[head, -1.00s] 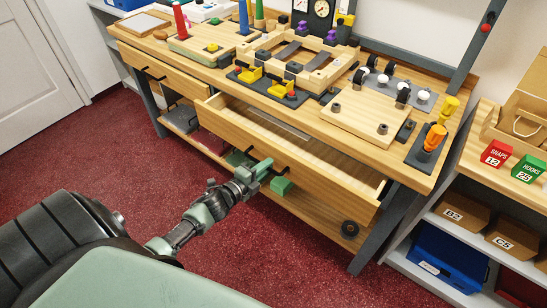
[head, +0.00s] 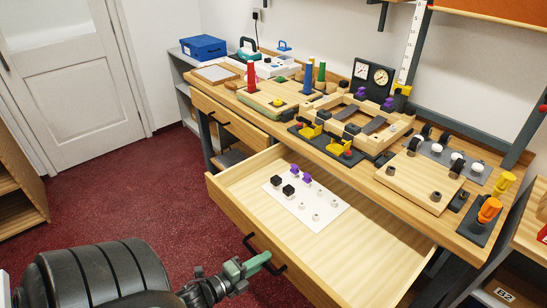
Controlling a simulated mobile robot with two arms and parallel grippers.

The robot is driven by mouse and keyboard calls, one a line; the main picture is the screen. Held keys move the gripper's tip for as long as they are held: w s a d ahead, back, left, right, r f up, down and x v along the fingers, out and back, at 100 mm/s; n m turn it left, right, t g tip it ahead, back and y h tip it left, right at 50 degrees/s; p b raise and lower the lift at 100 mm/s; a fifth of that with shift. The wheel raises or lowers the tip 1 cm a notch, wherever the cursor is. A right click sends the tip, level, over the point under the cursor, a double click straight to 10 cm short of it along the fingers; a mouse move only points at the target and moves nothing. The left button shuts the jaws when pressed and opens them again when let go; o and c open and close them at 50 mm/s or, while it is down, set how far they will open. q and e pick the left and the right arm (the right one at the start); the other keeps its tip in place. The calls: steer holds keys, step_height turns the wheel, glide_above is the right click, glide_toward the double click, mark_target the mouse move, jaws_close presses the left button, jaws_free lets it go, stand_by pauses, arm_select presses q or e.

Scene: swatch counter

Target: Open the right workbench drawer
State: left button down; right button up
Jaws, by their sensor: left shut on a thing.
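The right workbench drawer (head: 367,252) is pulled far out of the bench, its pale wooden inside in plain view. A white board (head: 318,217) lies in it with black, purple and white small pieces. My left gripper (head: 260,263) is at the black bar handle (head: 250,243) on the drawer's front and is shut on it; the fingers hide part of the handle. My right gripper is not in view.
The workbench top (head: 376,158) carries a wooden frame, fixtures and gauges (head: 371,74). The left drawer (head: 228,121) beside it is closed. Red floor (head: 110,205) is clear to the left. A shelf unit (head: 519,283) stands at the right.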

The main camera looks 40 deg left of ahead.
arm_select(q)
steer(key=shift+s, duration=0.65)
steer(key=c, duration=1.5)
jaws_free()
steer(key=b+v, duration=0.1)
steer(key=v, duration=0.6)
steer(key=shift+s+a+r, duration=0.1)
steer(key=shift+s+a, duration=0.05)
steer(key=shift+s, duration=0.25)
